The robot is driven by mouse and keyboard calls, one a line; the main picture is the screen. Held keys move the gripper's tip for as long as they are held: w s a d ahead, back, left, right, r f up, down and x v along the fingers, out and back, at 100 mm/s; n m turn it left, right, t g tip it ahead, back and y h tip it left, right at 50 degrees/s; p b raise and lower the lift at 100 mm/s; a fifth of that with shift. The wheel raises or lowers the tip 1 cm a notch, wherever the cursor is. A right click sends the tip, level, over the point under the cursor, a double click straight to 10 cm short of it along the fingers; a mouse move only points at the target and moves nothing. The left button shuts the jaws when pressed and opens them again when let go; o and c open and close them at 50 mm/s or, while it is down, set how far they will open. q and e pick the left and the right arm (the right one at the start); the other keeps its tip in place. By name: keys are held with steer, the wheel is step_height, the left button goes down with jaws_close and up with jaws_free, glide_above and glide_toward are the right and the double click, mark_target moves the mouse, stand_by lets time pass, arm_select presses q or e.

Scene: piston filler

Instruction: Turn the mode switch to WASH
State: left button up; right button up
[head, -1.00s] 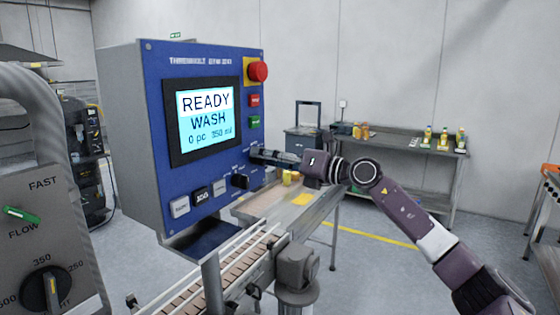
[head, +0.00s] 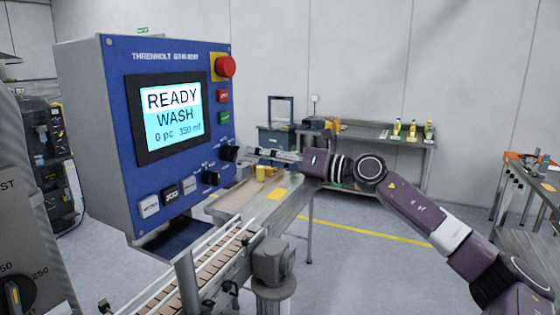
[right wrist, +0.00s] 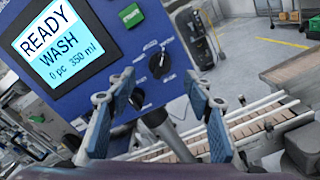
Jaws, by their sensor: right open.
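The blue control panel (head: 120,90) has a lit screen (head: 172,113) reading READY, WASH, 0 pc, 350 ml. Two black rotary knobs sit at its lower right: an upper knob (head: 229,153) and a lower knob (head: 211,178). Their small labels are too blurred to tell which is the mode switch. The right wrist view shows the upper knob (right wrist: 160,64) beyond the fingers and the lower knob (right wrist: 138,98) by the left finger. My right gripper (head: 248,153) is open and empty, just right of the upper knob and apart from it; its fingers show in the right wrist view (right wrist: 160,84).
A red emergency button (head: 225,67) and red and green buttons sit above the knobs. Push buttons (head: 170,193) line the panel's lower edge. A conveyor (head: 205,262) runs below. A bench (head: 380,141) with bottles stands behind.

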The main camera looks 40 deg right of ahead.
steer(key=shift+v, duration=2.4)
steer(key=shift+f, duration=0.1)
